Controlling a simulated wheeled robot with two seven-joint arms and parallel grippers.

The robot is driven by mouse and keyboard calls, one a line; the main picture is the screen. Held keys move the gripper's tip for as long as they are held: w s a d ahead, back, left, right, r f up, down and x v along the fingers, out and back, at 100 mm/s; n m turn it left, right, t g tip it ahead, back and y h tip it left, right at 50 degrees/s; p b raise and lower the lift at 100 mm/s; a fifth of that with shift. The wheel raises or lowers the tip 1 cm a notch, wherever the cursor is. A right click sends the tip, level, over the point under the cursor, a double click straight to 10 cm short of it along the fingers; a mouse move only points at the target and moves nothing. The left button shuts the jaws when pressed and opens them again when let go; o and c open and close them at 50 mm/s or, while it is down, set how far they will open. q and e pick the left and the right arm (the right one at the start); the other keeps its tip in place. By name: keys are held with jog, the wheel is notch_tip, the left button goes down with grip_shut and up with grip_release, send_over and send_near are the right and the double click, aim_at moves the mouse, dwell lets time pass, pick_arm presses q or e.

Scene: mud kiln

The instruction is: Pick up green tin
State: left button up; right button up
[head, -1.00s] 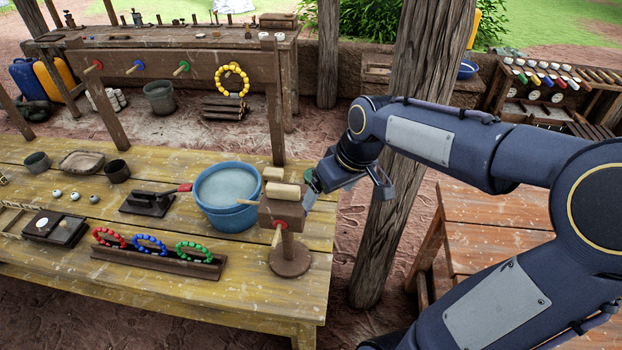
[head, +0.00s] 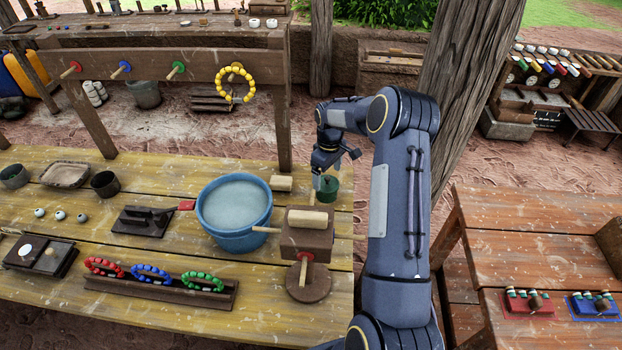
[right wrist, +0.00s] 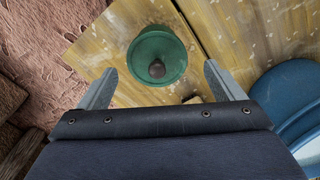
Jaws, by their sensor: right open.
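The green tin (head: 328,190) stands at the far right corner of the yellow wooden table (head: 110,310), behind the wooden block stand. In the right wrist view the green tin (right wrist: 157,56) shows from above, round, with a dark knob in its middle. My right gripper (head: 326,178) is just above the tin in the head view. In the right wrist view the right gripper (right wrist: 160,82) is open, its two fingers apart, with the tin ahead between them and not gripped. My left gripper is not in view.
A blue bucket of water (head: 206,232) and a wooden block stand (head: 306,240) are close to the tin. A small wooden block (head: 281,183) lies just left of it. A wooden post (head: 470,110) rises to the right of my arm.

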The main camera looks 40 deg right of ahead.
aim_at(327, 183)
jog(key=shift+f, duration=0.35)
jog(key=shift+s+f+b, duration=0.1)
jog(key=shift+f+b, duration=0.6)
jog(key=shift+f, duration=0.2)
jog(key=f+b, duration=0.1)
jog(key=f, duration=0.1)
jog(key=f+b, duration=0.1)
jog(key=f, duration=0.2)
jog(key=shift+w+d+f, duration=0.1)
jog(key=shift+w, duration=0.1)
jog(key=c, duration=0.9)
jog(key=shift+r, duration=0.2)
